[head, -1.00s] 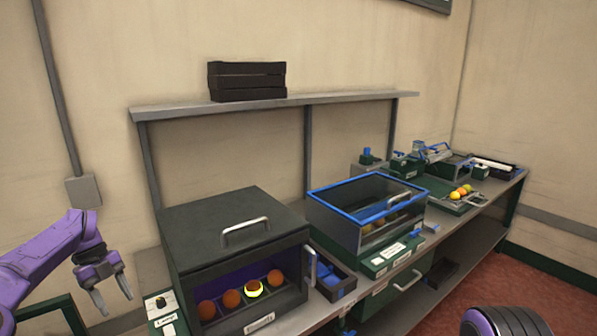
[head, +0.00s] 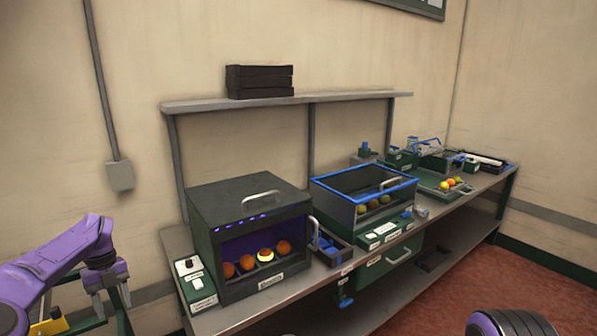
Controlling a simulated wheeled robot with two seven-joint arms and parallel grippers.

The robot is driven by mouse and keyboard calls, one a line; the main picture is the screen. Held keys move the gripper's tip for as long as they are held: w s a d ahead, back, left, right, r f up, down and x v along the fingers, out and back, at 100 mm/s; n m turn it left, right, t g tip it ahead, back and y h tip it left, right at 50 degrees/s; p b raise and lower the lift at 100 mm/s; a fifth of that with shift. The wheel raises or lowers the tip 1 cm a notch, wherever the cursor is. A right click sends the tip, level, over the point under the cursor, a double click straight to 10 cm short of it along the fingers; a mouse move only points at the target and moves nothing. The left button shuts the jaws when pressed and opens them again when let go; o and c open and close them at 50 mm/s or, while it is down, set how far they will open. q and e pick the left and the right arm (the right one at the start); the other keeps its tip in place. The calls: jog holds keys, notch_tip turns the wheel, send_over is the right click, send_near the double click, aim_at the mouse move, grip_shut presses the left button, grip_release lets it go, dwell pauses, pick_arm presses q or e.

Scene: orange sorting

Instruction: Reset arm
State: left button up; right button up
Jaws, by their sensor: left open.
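My left arm comes in from the left edge, and its gripper (head: 112,302) hangs open and empty, pointing down. It is left of the workbench and apart from the dark box. My right arm shows only as a purple and black rounded link at the bottom right; its gripper is out of the picture. The dark box (head: 250,197) has an open front with several oranges (head: 284,247) in a row inside, one of them ringed by a bright yellow glow.
A blue-rimmed clear bin (head: 365,177) with fruit stands right of the box on the workbench (head: 300,291). A tray (head: 430,179) of fruit lies farther right. A black crate (head: 260,82) sits on the shelf. A control box (head: 196,287) stands left of the dark box.

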pick_arm(q)
notch_tip(320, 180, down, 12)
jog(key=s+d+m+y+b, duration=0.1)
jog(key=s+d+m+y, duration=0.1)
jog(key=m+y, duration=0.85)
jog(key=s+d+f+m+t+b, duration=0.1)
jog(key=s+d+f+m+t, duration=0.25)
jog(key=d+f+m, duration=0.35)
jog(key=s+d+f+m+t+b, duration=0.1)
jog(key=s+d+f+m+t, duration=0.35)
jog(key=m, duration=0.55)
jog(key=s+d+f+m+h+b, duration=0.1)
jog(key=s+m, duration=0.3)
jog(key=s, duration=0.4)
jog(key=s+d+f+m+g+h+b, duration=0.1)
jog(key=s+f+m, duration=0.3)
jog(key=s, duration=0.5)
jog(key=s+d+f+m+g+h+b, duration=0.1)
jog(key=s+d+f+m+h+b, duration=0.1)
jog(key=s, duration=0.6)
jog(key=shift+s+d+f+m+h, duration=0.4)
jog(key=shift+d+f+m+h, duration=0.2)
jog(key=shift+m+h, duration=0.4)
